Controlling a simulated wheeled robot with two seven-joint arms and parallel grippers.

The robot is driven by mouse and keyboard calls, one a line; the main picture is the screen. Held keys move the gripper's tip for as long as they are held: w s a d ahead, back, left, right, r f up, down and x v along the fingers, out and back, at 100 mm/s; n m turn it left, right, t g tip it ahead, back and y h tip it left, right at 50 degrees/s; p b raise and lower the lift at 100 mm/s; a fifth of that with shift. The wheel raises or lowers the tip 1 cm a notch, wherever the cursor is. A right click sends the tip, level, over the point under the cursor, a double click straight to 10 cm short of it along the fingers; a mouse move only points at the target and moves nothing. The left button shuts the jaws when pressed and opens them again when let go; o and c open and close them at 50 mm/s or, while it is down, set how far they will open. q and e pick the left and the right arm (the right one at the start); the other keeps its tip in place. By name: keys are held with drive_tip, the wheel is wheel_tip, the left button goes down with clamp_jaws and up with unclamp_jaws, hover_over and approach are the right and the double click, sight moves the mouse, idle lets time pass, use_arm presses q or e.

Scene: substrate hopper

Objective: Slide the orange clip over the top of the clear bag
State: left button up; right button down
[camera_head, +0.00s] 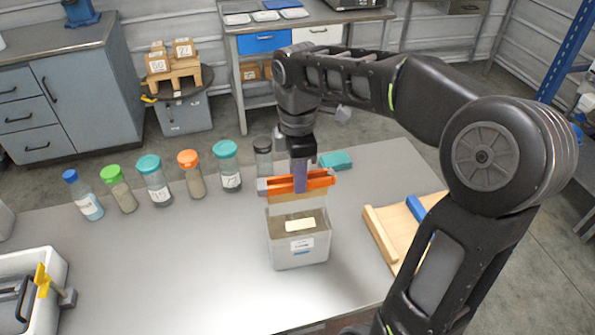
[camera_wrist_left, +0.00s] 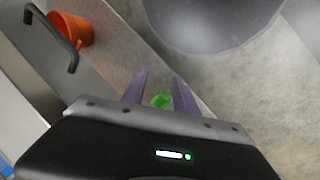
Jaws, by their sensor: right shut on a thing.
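The orange clip (camera_head: 288,184) is a long bar held level above the clear bag. My right gripper (camera_head: 300,180) points down and is shut on the clip near its right half. The clear bag (camera_head: 298,210) stands upright in a white container (camera_head: 300,254) on the table, its top edge close under the clip. I cannot tell whether the clip touches the bag. My left gripper shows only in the left wrist view (camera_wrist_left: 160,88), its two fingers apart with nothing between them but a green thing in the background.
Several jars with coloured lids (camera_head: 156,184) stand along the table's left back edge. A wooden board with a blue bar (camera_head: 402,234) lies at right. A white bin (camera_head: 52,262) is at left. The table between bin and container is clear.

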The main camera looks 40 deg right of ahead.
drive_tip(key=shift+f+b, duration=0.9)
drive_tip(key=shift+f, duration=0.85)
drive_tip(key=shift+d, duration=0.15)
drive_tip(key=c, duration=1)
unclamp_jaws()
drive_tip(key=shift+o, duration=0.4)
drive_tip(key=o, duration=0.5)
